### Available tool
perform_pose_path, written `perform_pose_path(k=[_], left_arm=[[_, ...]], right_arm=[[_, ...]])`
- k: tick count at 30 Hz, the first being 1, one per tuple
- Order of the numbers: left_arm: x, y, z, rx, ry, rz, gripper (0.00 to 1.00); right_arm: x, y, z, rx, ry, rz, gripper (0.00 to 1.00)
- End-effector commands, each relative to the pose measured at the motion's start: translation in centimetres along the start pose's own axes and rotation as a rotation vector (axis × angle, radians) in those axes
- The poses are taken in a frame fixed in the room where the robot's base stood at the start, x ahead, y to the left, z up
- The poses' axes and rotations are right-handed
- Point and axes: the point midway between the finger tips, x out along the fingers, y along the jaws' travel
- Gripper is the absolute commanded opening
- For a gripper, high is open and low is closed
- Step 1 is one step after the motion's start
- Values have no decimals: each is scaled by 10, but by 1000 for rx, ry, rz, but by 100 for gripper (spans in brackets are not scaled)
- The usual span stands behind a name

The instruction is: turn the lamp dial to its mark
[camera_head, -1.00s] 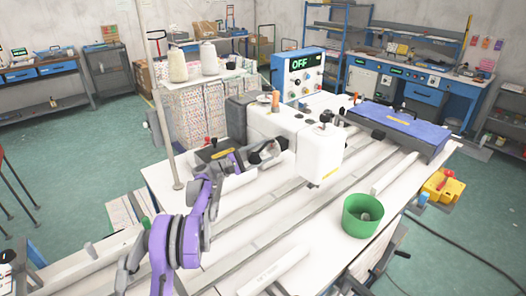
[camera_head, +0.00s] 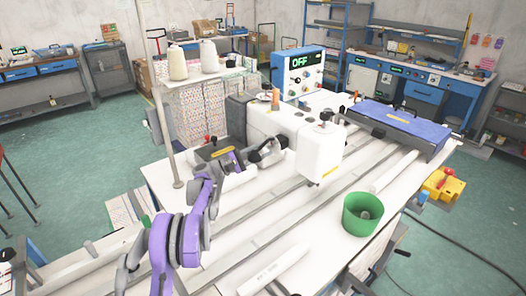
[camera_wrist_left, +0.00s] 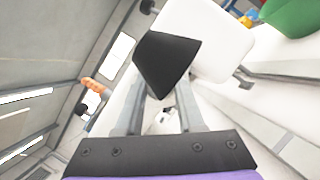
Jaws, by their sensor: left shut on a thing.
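The white sewing machine head (camera_head: 318,155) stands on the long white bench. A black tapered knob, which looks like the lamp dial (camera_wrist_left: 165,62), sits against the white head in the left wrist view. My left gripper (camera_head: 277,146) reaches the left side of the head, and its grey fingers are shut on the dial. The fingers partly hide behind the dial in the wrist view. The dial's mark cannot be made out. The right gripper is not in view.
A green cup (camera_head: 362,216) stands on the bench to the right. A blue control box (camera_head: 298,74) behind the machine reads OFF. Two thread cones (camera_head: 177,64) stand on a shelf. A blue pad (camera_head: 400,126) lies at the back right.

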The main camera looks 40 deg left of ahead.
Motion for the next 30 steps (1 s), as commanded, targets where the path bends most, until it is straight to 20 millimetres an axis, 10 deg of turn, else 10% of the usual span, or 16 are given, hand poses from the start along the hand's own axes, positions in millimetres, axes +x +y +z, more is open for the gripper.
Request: perform_pose_path(k=[30], left_arm=[[0, 0, 0, -451, 0, 187, 0]], right_arm=[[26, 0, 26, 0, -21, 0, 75]])
